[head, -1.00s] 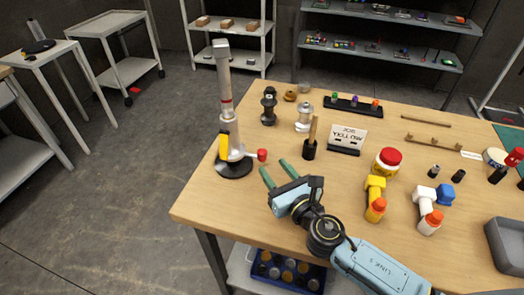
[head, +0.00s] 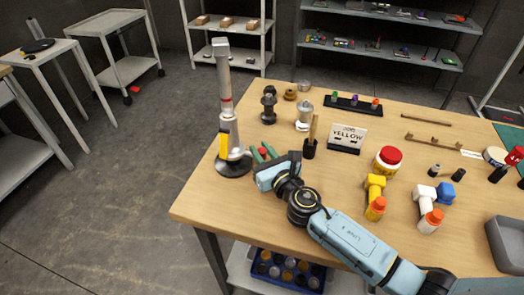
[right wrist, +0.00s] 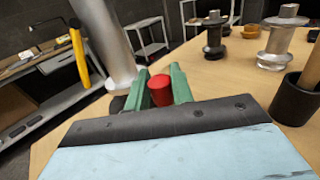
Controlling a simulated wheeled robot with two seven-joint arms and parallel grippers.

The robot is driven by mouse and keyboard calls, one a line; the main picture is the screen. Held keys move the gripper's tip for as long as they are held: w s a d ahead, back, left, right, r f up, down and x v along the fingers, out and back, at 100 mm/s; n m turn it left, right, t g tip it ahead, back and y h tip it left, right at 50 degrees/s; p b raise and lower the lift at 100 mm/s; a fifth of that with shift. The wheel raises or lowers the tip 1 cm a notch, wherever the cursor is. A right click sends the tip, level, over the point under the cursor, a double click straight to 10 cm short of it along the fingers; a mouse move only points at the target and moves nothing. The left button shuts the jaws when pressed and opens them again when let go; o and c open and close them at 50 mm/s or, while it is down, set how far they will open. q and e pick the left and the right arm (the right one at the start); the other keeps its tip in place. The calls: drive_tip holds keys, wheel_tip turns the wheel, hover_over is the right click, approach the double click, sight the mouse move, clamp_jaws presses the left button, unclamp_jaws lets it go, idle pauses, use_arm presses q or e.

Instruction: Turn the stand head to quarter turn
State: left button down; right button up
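The stand (head: 226,105) is a tall silver column on a round black base (head: 234,166), upright at the table's left corner. It has a yellow handle (head: 223,146) low on the column and a red knob (head: 262,151) on a short side lever. The right wrist view shows the red knob (right wrist: 160,90), the column (right wrist: 106,40) and the yellow handle (right wrist: 79,55). My right gripper (head: 262,152) has its green fingers on both sides of the red knob, with little or no gap, and looks shut on it. My left gripper is not in view.
Behind the gripper stand a dark spool (head: 269,105), a silver spool (head: 304,115) and a black cup with a wooden handle (head: 309,148). A sign reading YELLOW (head: 347,137) is to their right. The table's front-left edge is clear.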

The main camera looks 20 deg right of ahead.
clamp_jaws()
